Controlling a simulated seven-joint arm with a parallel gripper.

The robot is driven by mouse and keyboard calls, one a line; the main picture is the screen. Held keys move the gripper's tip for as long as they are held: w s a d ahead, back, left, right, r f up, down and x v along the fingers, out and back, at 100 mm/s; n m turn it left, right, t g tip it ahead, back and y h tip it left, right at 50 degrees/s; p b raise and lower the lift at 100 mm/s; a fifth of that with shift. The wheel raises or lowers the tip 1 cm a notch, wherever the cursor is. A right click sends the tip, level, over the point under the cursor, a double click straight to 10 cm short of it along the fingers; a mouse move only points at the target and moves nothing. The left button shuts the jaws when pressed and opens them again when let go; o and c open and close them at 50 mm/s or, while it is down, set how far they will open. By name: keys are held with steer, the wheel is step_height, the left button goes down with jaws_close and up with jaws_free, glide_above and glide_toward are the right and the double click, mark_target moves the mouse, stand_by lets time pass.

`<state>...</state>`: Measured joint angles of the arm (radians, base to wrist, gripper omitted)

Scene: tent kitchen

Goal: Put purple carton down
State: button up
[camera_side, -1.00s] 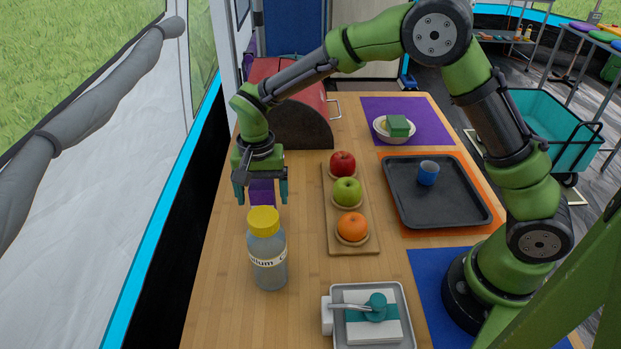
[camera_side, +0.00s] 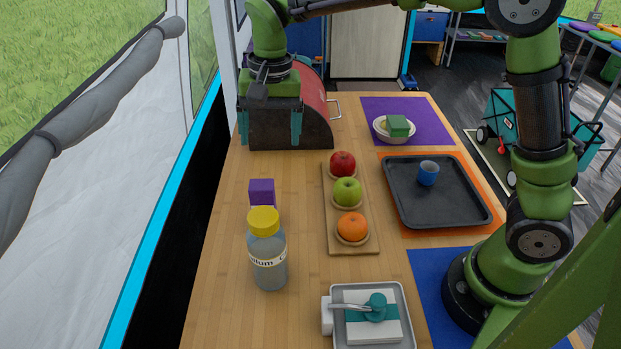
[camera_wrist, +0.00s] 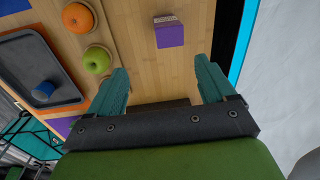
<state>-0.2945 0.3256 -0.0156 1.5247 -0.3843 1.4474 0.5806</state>
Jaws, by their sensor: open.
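The purple carton (camera_side: 262,191) stands on the wooden table behind the yellow-capped bottle, which hides its lower front in the side view. In the wrist view the carton (camera_wrist: 169,33) is on the bare wood, ahead of the fingertips and clear of them. My gripper (camera_side: 270,128) is open and empty, raised above the table in front of the red bread box. In the wrist view its two teal fingers (camera_wrist: 164,80) are spread wide with nothing between them.
The yellow-capped bottle (camera_side: 267,257) stands just in front of the carton. A wooden board (camera_side: 346,242) with apples and an orange lies to the right. A dark tray (camera_side: 440,209) holds a blue cup (camera_side: 428,173). The red bread box (camera_side: 317,112) is behind.

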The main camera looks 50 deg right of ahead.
steer(key=s+d+r+n+t, duration=0.1)
steer(key=s+d+n+t, duration=0.1)
steer(key=s, duration=0.7)
steer(key=s+d+r+n+t+y, duration=0.1)
steer(key=s+d+r+n+t, duration=0.1)
steer(key=s+d+t, duration=0.2)
steer(key=s+d, duration=0.3)
steer(key=s, duration=0.3)
steer(key=shift+d+t+y, duration=0.3)
steer(key=shift+r, duration=0.1)
